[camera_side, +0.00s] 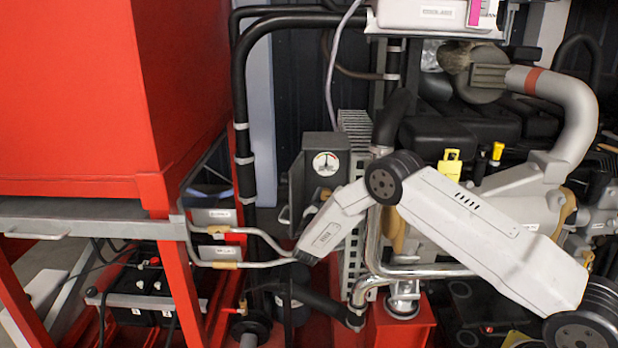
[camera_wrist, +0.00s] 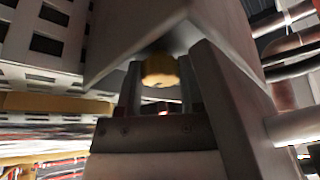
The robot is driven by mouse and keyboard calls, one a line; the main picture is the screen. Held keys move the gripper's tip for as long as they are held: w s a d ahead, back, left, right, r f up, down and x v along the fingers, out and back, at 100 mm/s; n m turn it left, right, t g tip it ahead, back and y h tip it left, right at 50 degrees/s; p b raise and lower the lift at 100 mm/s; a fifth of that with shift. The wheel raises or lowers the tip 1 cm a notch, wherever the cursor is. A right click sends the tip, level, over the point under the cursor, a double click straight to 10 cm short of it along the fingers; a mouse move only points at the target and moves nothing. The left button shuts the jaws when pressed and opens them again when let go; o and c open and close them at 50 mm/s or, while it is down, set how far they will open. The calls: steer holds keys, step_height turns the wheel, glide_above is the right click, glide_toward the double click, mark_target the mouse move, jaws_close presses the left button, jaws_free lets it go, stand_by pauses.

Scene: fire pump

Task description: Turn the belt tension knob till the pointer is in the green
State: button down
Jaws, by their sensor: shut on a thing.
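The belt tension gauge (camera_side: 326,163) is a small round white dial on the front of a dark grey box (camera_side: 297,188). Its dark pointer stands roughly upright; the coloured bands are too small to tell which one it is in. A tan knob (camera_wrist: 161,70) shows under the box's edge in the wrist view, and a bit of it shows below the dial in the side view (camera_side: 325,193). My gripper (camera_wrist: 160,92) is shut on the knob, with a finger at each side of it. In the side view my wrist hides most of the grip.
A large red cabinet (camera_side: 185,80) stands at the left. Black hoses (camera_side: 240,120) and bent metal pipes (camera_side: 250,232) run close to the left of the box. A perforated bracket (camera_side: 355,240) and the engine (camera_side: 480,200) are close on the right.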

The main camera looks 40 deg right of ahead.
steer(key=shift+c, duration=1.1)
jaws_free()
steer(key=shift+a, duration=0.15)
steer(key=v, duration=0.7)
steer(key=shift+s+a, duration=0.2)
steer(key=shift+f, duration=0.15)
